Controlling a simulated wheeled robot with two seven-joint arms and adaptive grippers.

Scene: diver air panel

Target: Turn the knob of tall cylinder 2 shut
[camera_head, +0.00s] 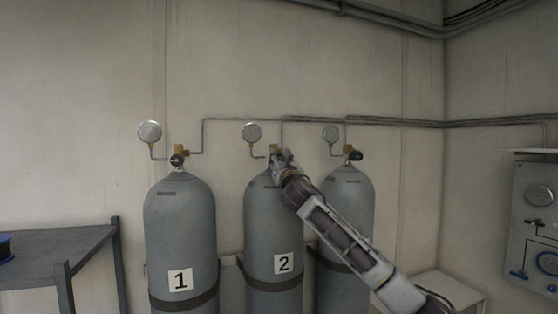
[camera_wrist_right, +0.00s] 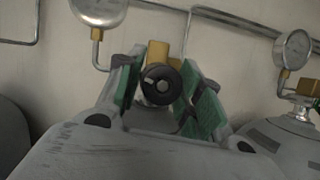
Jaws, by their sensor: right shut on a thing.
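Tall cylinder 2 (camera_head: 270,235) is the grey middle cylinder with a "2" label in the head view. Its black round knob (camera_wrist_right: 161,85) shows in the right wrist view, in front of a brass valve (camera_wrist_right: 156,50). My right gripper (camera_head: 281,157) is at the top of cylinder 2 and covers the knob in the head view. In the wrist view its green-padded fingers stand on both sides of the knob, shut on it. My left gripper is in neither view.
Cylinder 1 (camera_head: 181,225) stands to the left and a third cylinder (camera_head: 345,195) close to the right, partly behind my right arm. Gauges (camera_head: 252,133) and pipes run along the wall. A dark table (camera_head: 50,245) is at the left, a panel (camera_head: 535,220) at the right.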

